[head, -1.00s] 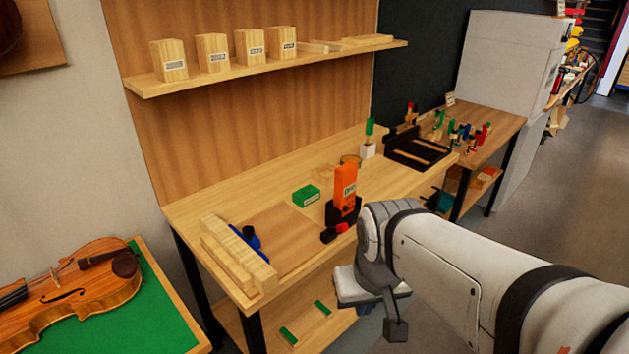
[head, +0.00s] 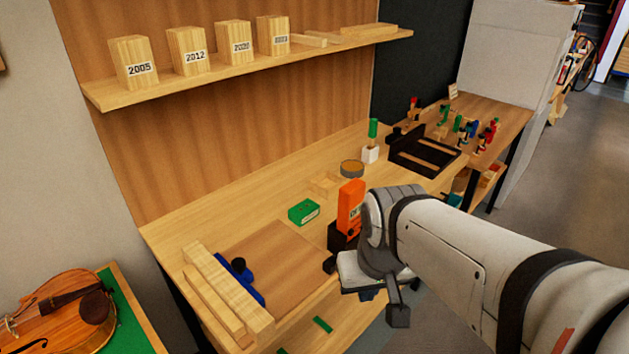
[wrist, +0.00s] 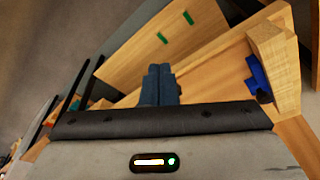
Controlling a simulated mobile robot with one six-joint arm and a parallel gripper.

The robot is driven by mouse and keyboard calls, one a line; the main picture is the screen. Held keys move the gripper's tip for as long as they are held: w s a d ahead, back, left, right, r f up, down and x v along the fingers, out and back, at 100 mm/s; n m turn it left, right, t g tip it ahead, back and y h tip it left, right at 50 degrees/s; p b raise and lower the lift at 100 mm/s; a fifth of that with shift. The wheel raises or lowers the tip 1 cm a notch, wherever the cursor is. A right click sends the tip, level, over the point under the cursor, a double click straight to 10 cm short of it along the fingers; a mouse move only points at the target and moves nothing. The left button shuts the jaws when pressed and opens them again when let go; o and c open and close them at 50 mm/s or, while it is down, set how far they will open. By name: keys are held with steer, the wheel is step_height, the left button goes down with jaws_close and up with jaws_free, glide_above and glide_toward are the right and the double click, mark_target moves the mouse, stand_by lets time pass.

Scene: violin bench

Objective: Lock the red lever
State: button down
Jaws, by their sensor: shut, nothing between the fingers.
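An orange upright device (head: 350,205) in a dark holder (head: 340,238) stands at the front edge of the workbench. A small dark part (head: 330,265) sits at its foot. The red lever cannot be made out there now; my arm covers the area just right of it. My gripper (head: 368,294) points down by the bench's front edge, just in front of the holder, mostly hidden by my wrist. In the wrist view the two blue-grey fingers (wrist: 159,84) are together and empty, over the lower shelf. No lever shows in that view.
A blue tool (head: 240,275) and wooden blocks (head: 215,285) lie at the bench's left end, a green box (head: 304,211) behind. A black tray (head: 425,153) is to the right. A violin (head: 62,315) lies at lower left. Floor right is clear.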

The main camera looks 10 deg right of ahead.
steer(key=shift+w+r, duration=0.1)
steer(key=shift+w, duration=0.15)
steer(key=shift+w, duration=0.1)
steer(key=w+a+r+n+g+p, duration=0.1)
steer(key=w+r+n+p, duration=0.25)
steer(key=w, duration=0.45)
steer(key=w+r+n+g+p, duration=0.1)
steer(key=w+r+n+p, duration=0.3)
steer(key=w, duration=0.4)
step_height(320, 180, down, 8)
steer(key=shift+w+a+f, duration=0.1)
steer(key=shift+f, duration=0.15)
steer(key=shift+s+d+f, duration=0.25)
steer(key=shift+s+f, duration=0.05)
steer(key=shift+f, duration=0.2)
steer(key=shift+s+d+f, duration=0.2)
steer(key=shift+s+f, duration=0.1)
steer(key=shift+f, duration=0.2)
steer(key=shift+s+d+f, duration=0.25)
steer(key=shift+s+f, duration=0.1)
steer(key=shift+f, duration=0.25)
